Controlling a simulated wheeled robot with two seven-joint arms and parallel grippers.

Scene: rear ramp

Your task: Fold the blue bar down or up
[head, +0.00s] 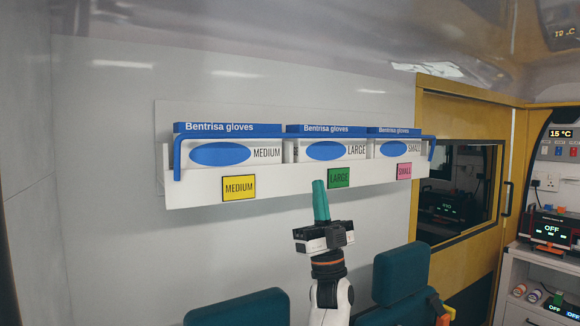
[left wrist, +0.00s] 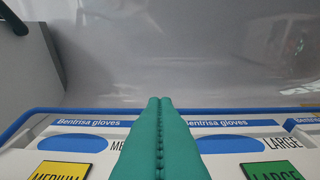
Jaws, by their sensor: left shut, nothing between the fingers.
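The blue bar (head: 290,137) runs in front of the glove boxes on a white wall shelf (head: 290,185). It stands up, with its long rail across the upper part of the boxes and its ends at the shelf's two sides. It also crosses the left wrist view (left wrist: 230,110), passing behind my fingers. My left gripper (head: 320,184) points upward just below and in front of the shelf, beside the green LARGE label. Its teal fingers (left wrist: 160,100) are shut together and hold nothing. I cannot tell whether the fingertips touch the bar. My right gripper is not in view.
Three glove boxes, medium (head: 228,147), large (head: 326,146) and small (head: 392,145), stand on the shelf. Teal seats (head: 402,273) are below it. A yellow-framed door with a window (head: 458,190) and a lit equipment cabinet (head: 548,230) are at the right.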

